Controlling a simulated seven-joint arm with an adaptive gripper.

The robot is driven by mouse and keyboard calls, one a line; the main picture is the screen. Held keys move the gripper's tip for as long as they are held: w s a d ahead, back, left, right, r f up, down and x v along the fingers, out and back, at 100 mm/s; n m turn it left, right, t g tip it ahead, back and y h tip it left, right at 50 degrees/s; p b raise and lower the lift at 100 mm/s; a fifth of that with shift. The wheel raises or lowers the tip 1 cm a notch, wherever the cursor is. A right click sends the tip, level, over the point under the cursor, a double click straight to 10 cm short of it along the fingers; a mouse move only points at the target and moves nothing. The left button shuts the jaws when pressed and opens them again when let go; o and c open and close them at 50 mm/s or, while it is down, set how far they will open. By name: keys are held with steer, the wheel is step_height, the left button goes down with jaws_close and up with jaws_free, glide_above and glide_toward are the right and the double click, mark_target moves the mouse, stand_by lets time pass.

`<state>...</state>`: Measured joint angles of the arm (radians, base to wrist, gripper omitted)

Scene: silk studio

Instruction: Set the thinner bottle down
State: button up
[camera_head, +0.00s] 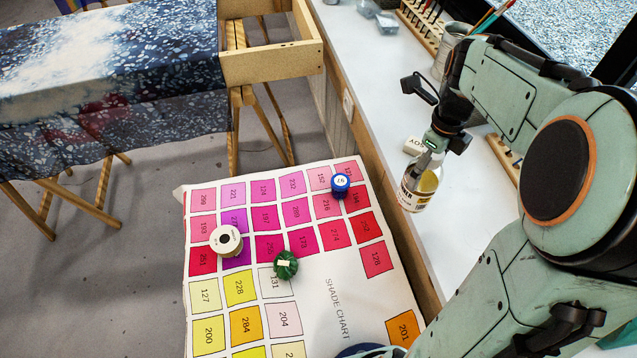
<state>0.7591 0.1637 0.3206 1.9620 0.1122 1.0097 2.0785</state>
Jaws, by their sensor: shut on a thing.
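The thinner bottle (416,190) is clear, with yellowish liquid and a pale printed label, and it looks roughly upright with a slight tilt. My gripper (432,152) comes down from above and is shut on the upper part of the bottle, which hides its neck and cap. The bottle shows against the white bench top (462,225), close to its front edge. I cannot tell whether its base touches the bench or hangs a little above it.
A small white lettered block (414,146) lies just behind the bottle. A wooden rack (423,25) and a brush pot (452,45) stand further back. Below the bench, a shade chart (345,295) carries a blue spool (340,185), a cream spool (226,241) and a green bundle (286,265).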

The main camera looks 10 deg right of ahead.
steer(key=w+a+f+n, duration=0.15)
steer(key=a+n, duration=0.25)
steer(key=a, duration=0.7)
steer(key=a+f+n, duration=0.2)
steer(key=a+n, duration=0.2)
steer(key=a, duration=0.7)
steer(key=shift+w+a+f, duration=0.55)
steer(key=shift+w+f, duration=1.55)
steer(key=shift+w, duration=0.05)
steer(key=shift+w+a+f, duration=0.55)
steer(key=shift+w+f, duration=1.6)
steer(key=shift+w, duration=0.05)
steer(key=shift+w+a+f, duration=0.55)
steer(key=shift+w+f, duration=1.55)
steer(key=shift+w, duration=0.05)
steer(key=shift+f, duration=0.15)
steer(key=o, duration=1.2)
steer(key=shift+o, duration=0.2)
